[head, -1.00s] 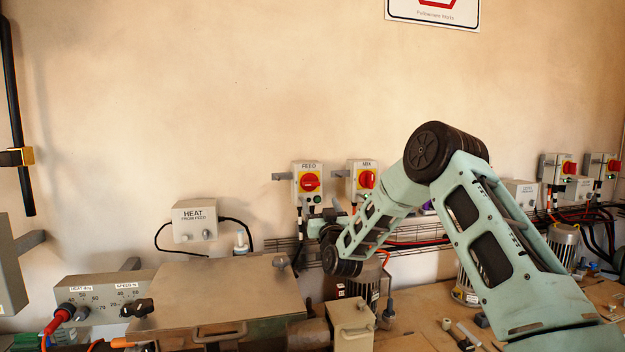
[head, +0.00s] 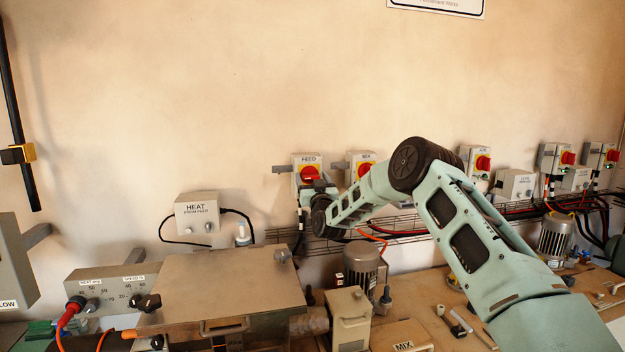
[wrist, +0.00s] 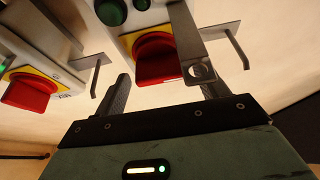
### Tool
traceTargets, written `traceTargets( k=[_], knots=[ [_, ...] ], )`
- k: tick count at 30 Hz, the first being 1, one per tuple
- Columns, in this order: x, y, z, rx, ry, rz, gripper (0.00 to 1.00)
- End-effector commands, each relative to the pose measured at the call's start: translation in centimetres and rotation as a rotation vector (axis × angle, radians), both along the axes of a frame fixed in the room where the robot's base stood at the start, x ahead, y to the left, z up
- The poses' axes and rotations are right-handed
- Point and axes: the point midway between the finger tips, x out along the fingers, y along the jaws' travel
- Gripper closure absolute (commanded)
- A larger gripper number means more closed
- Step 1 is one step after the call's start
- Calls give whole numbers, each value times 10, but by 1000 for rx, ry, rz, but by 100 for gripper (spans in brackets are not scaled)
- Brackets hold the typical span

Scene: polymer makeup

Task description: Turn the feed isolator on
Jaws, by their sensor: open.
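The FEED isolator (head: 306,161) is a grey wall box with a yellow plate and a red rotary knob (head: 310,173). In the head view my gripper (head: 317,188) is just below the knob and partly covers the box's lower part. In the wrist view the red knob (wrist: 155,62) lies between the tips of my two open fingers (wrist: 163,82). I cannot tell whether either finger touches it. A grey metal bracket with a hole (wrist: 200,72) lies close by the right finger. A dark green button (wrist: 110,12) shows on the box.
The MIX isolator (head: 358,160) is close on the right, partly behind my arm; its red knob shows at left in the wrist view (wrist: 28,92). A motor (head: 362,262) and cable tray are below.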

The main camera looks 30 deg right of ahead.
Motion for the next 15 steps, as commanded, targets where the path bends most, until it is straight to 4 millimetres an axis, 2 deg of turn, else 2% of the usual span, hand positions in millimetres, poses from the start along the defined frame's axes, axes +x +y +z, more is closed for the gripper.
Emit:
traceTargets(
  k=[1,3,6,15],
  knots=[
    [0,0,0,0,0,0,30],
    [0,0,0,0,0,0,50],
    [0,0,0,0,0,0,72],
    [0,0,-3,21,-7,1,72]
  ],
)
